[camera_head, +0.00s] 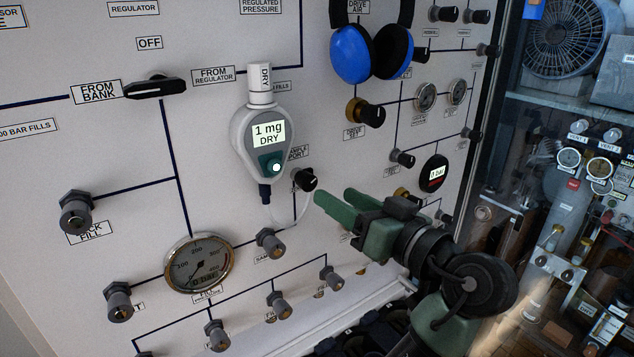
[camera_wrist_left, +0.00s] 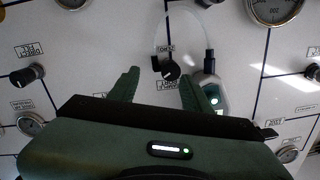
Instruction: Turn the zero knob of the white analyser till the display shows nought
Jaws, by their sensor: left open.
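A black knob (camera_head: 306,179) sits on the panel just right of the analyser, by a "sample port" label. My left gripper (camera_head: 335,197) is open and empty, its green fingers just right of and below this knob. In the left wrist view the knob (camera_wrist_left: 170,70) shows between the fingertips (camera_wrist_left: 160,76), with the analyser (camera_wrist_left: 208,92) partly behind one finger.
A clear hose (camera_wrist_left: 207,40) loops from the analyser's lower end close to the knob. A pressure gauge (camera_head: 198,262) and several fittings are below. Blue ear defenders (camera_head: 352,55) hang above. A round "0 bar" display (camera_head: 433,173) is to the right.

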